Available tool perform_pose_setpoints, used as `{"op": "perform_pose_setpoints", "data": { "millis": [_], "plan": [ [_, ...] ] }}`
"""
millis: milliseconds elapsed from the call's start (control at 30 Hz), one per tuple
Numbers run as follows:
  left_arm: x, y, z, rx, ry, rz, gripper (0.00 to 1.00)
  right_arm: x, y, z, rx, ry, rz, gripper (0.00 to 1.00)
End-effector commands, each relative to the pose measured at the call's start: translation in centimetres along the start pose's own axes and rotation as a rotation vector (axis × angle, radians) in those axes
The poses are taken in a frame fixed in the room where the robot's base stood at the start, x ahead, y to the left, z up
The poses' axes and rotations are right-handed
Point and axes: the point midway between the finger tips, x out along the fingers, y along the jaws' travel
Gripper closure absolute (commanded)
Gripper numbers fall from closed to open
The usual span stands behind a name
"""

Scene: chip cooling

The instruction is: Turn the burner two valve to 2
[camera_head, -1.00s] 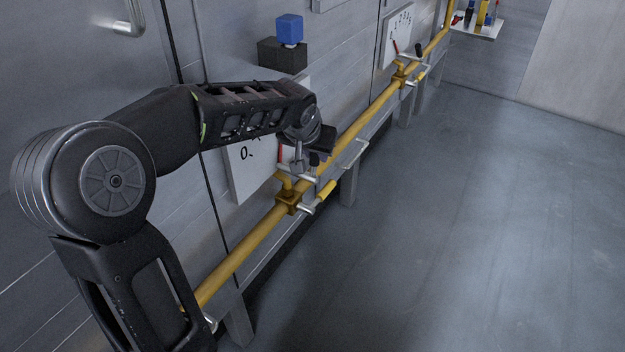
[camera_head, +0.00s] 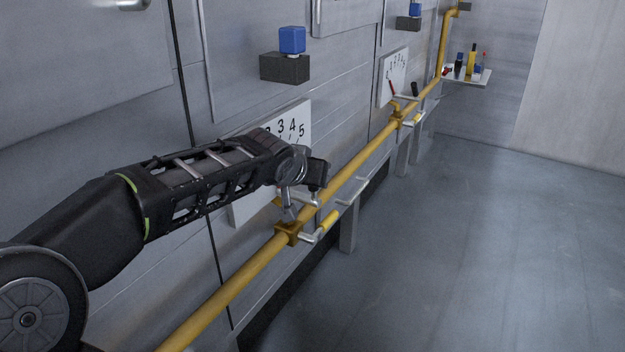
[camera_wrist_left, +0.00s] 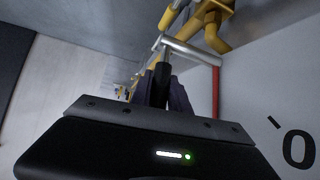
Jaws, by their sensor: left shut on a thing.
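The near valve (camera_head: 289,233) sits on the yellow pipe in the head view, below a white dial plate (camera_head: 304,112). The numbers 3, 4 and 5 show on the plate; my left arm covers much of the rest. My left gripper (camera_head: 318,194) is at this valve. The pointer is hidden in the head view. My right gripper is out of view.
The yellow pipe (camera_head: 355,165) runs along the wall to a farther valve (camera_head: 397,121) with its own dial plate (camera_head: 393,72). A blue block (camera_head: 292,40) sits on a dark box above the near dial. A shelf (camera_head: 470,75) holds small items. The floor at right is clear.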

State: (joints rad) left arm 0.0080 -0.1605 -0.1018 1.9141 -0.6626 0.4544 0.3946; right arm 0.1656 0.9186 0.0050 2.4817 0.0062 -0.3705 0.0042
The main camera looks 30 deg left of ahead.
Motion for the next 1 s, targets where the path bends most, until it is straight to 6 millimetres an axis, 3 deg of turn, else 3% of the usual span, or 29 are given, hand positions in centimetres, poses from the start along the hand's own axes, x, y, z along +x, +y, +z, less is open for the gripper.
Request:
{"op": "perform_pose_setpoints", "data": {
  "millis": [67, 100, 333, 667, 1000],
  "plan": [
    [0.0, 0.0, -0.1, 0.000, 0.002, 0.000, 1.00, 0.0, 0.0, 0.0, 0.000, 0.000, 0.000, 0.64],
    [0.0, 0.0, -0.1, 0.000, 0.002, 0.000, 0.75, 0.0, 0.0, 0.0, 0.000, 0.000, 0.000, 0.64],
    [0.0, 0.0, 0.0, 0.000, 0.001, 0.000, 0.57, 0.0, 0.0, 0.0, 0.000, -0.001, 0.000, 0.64],
    [-0.4, 0.0, -0.1, -0.001, 0.001, 0.000, 0.57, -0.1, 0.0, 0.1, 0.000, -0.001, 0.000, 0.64],
    [-5.3, 0.0, -0.3, -0.001, 0.003, 0.000, 0.57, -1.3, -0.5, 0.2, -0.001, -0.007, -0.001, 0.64]
  ]
}}
